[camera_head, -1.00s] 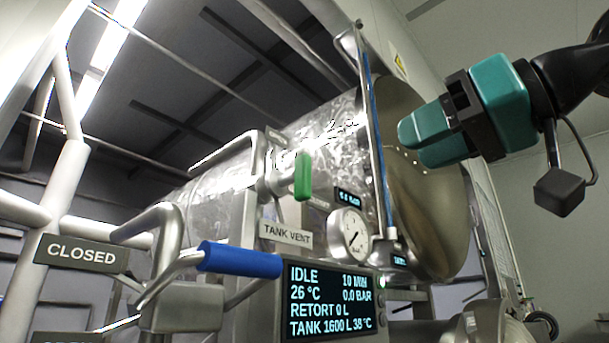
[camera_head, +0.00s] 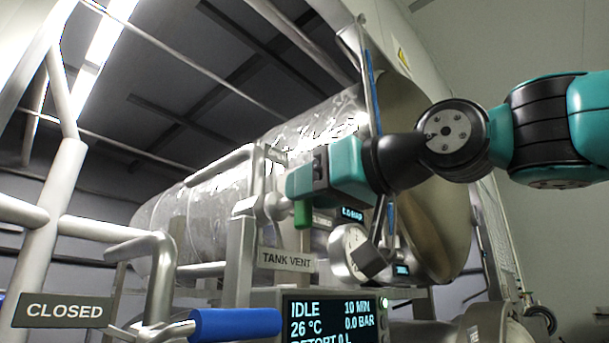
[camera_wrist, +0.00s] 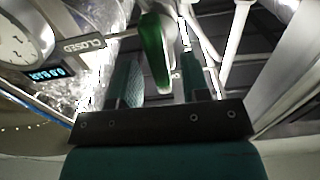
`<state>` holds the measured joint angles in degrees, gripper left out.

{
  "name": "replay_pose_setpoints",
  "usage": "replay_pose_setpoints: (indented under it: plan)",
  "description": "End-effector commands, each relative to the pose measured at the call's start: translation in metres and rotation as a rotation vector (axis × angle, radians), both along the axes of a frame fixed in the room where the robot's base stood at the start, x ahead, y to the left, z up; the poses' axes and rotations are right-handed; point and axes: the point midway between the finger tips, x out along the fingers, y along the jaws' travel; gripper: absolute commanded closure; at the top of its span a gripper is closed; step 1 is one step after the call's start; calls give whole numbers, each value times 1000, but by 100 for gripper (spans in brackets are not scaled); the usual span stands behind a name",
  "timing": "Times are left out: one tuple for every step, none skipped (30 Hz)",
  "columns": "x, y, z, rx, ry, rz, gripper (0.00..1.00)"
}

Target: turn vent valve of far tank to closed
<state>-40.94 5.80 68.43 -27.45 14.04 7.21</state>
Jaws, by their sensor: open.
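The green vent valve handle (camera_head: 303,216) hangs down above the TANK VENT sign (camera_head: 287,260) in the head view. Its upper part is hidden behind my gripper (camera_head: 292,186). In the wrist view the green handle (camera_wrist: 153,48) shows between the two teal fingers of my gripper (camera_wrist: 160,68), with a gap on both sides. The gripper is open and holds nothing. A CLOSED plate (camera_wrist: 84,45) is left of the handle in the wrist view. The shiny tank (camera_head: 215,190) lies behind the valve.
A pressure gauge (camera_head: 345,250) is right of the sign and also shows in the wrist view (camera_wrist: 15,45). A blue-gripped lever (camera_head: 235,323) and another CLOSED plate (camera_head: 62,311) are at lower left. The control screen (camera_head: 330,315) is below. Pipes and posts crowd the left.

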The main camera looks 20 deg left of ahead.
Motion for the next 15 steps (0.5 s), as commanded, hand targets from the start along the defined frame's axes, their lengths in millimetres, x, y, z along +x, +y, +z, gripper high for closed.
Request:
replay_pose_setpoints:
  plan:
    - [2,6,2,-1,0,2,57]
    - [3,8,2,-2,1,2,57]
    - [4,11,1,-2,1,1,57]
    - [5,12,1,-2,1,1,57]
    - [5,13,0,-2,1,1,57]
    - [5,14,0,-1,-1,0,57]
    - [6,14,0,-1,-1,0,57]
    - [6,15,0,-1,-1,0,57]
    - [6,15,0,-1,-1,0,57]
    - [6,15,-1,0,-1,0,57]
    - [6,15,-1,0,-1,0,57]
    - [6,14,-1,0,-1,0,57]
    - [6,14,-1,0,-1,0,57]
    - [6,14,-1,0,-1,0,57]
    - [6,14,-1,0,-1,0,67]
